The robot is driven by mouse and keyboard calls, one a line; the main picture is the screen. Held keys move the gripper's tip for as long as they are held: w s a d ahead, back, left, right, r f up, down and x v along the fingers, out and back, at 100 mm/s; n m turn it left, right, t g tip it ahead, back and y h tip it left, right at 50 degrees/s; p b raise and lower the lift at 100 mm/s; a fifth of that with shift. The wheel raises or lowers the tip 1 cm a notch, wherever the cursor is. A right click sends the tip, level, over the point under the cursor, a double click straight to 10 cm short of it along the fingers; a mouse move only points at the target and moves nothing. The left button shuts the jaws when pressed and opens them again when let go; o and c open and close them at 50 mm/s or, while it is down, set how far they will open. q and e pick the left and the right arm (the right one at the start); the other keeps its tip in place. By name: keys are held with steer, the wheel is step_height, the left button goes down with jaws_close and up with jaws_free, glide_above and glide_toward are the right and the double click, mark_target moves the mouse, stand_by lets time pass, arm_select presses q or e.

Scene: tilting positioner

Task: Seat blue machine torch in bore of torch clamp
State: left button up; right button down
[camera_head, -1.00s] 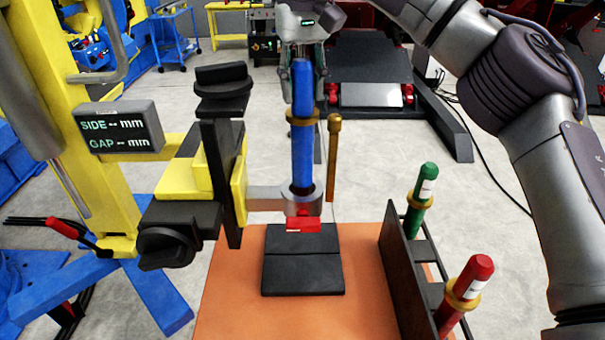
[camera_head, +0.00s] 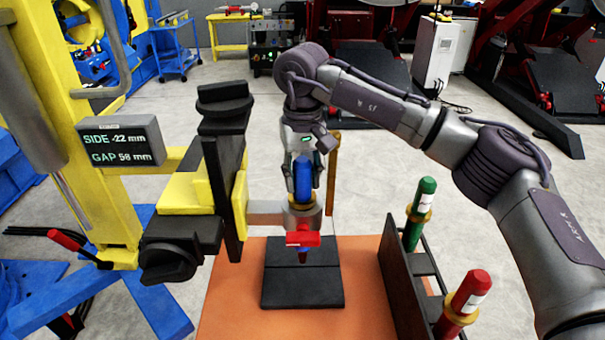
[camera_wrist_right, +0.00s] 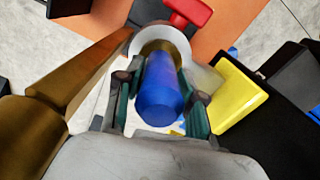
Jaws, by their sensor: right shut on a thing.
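The blue machine torch (camera_head: 303,181) stands upright in the torch clamp (camera_head: 301,219), its gold collar at the top of the clamp ring and its narrow tip showing below. My right gripper (camera_head: 304,170) is shut on the torch's upper body from above. In the right wrist view the torch (camera_wrist_right: 164,92) lies between the fingers (camera_wrist_right: 160,97), with the clamp ring (camera_wrist_right: 139,42) around its lower part. The clamp's red lever (camera_head: 303,239) faces front. Whether the collar touches the ring is hard to tell. My left gripper is not in view.
A display (camera_head: 121,145) reads SIDE -22 mm, GAP 56 mm. A dark rack (camera_head: 402,280) holds a green torch (camera_head: 419,213) and a red torch (camera_head: 464,297). A black plate (camera_head: 302,289) lies below on the orange table (camera_head: 232,310).

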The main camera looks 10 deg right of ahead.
steer(key=shift+f, duration=0.1)
steer(key=c, duration=1)
jaws_free()
step_height(320, 180, up, 12)
steer(key=shift+r+b, duration=0.1)
steer(key=shift+b, duration=0.75)
